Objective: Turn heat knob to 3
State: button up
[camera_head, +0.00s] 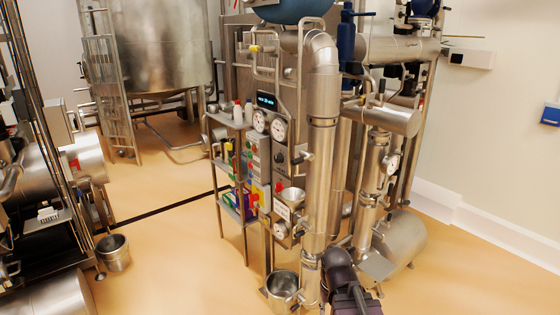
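The grey control panel (285,185) stands upright at the front of the steel machine in the middle of the head view. It carries two round dials, a small display (267,101) with blue digits, and several small coloured controls. A dark round knob (279,157) sits below the dials. I cannot tell whether it is the heat knob, and no numbers around it can be read. A dark lever-like handle (301,158) is to its right. Part of my dark arm shows at the bottom, right of the steel pipe. My gripper is not visible.
A thick vertical steel pipe (322,150) stands right of the panel. A steel funnel (291,197) juts out low on the panel. A shelf rack with bottles (237,113) is on the left. A bucket (282,290) is below.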

aim_at(279, 158)
jog(key=k, duration=1.35)
jog(key=u, duration=0.45)
jog(key=i, duration=2)
jog(key=z, duration=0.45)
